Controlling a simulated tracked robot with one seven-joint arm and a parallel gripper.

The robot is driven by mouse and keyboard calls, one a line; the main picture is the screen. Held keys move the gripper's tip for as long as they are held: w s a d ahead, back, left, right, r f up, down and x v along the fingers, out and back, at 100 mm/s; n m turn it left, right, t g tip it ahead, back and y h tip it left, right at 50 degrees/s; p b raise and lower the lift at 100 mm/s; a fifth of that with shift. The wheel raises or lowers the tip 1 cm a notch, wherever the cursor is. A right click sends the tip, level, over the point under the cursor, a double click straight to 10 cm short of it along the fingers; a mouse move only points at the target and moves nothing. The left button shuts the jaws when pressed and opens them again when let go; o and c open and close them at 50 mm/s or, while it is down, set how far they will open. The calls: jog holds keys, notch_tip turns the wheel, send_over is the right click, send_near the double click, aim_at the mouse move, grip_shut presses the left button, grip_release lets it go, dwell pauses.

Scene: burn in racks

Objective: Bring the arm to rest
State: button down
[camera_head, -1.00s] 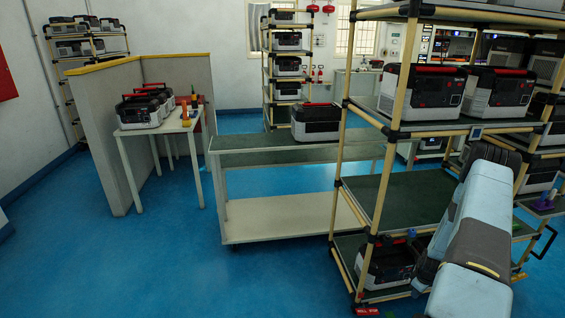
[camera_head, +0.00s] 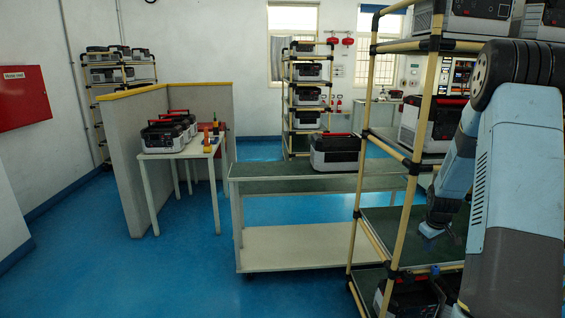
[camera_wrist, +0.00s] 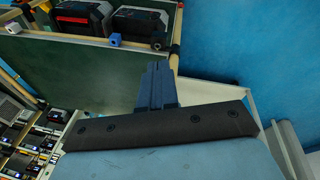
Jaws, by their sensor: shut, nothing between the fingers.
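My arm stands at the right of the head view, with its elbow high and its forearm hanging down in front of the rack (camera_head: 430,95). My gripper (camera_head: 430,231) points downward beside the rack's middle shelf, close to a yellow post; I cannot tell whether it touches. In the wrist view my gripper (camera_wrist: 156,80) shows as two blue fingers pressed together, with nothing between them. A green shelf panel (camera_wrist: 75,65) lies beyond the fingers.
A trolley (camera_head: 300,182) with a black and grey power unit (camera_head: 334,152) on top stands left of the rack. A white table (camera_head: 185,150) with more units stands by a grey partition (camera_head: 122,140). Open blue floor (camera_head: 180,270) lies at front left.

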jog(key=s+a+r+m+t, duration=0.1)
jog(key=s+a+r, duration=0.2)
jog(key=a+r, duration=0.35)
jog(key=s+a+r, duration=0.3)
jog(key=s+r, duration=0.1)
jog(key=r, duration=0.5)
jog(key=s+a+r+m+t, duration=0.1)
jog(key=s+a+r, duration=0.2)
jog(key=a+r, duration=0.35)
jog(key=s+a+r, duration=0.3)
jog(key=s, duration=0.4)
jog(key=s+a+r+m+y, duration=0.1)
jog(key=s+a+r, duration=0.2)
jog(key=s, duration=0.5)
jog(key=s+a+r+m+t, duration=0.1)
jog(key=s+a+r, duration=0.3)
jog(key=s, duration=0.4)
jog(key=shift+a, duration=0.15)
jog(key=shift+r, duration=0.1)
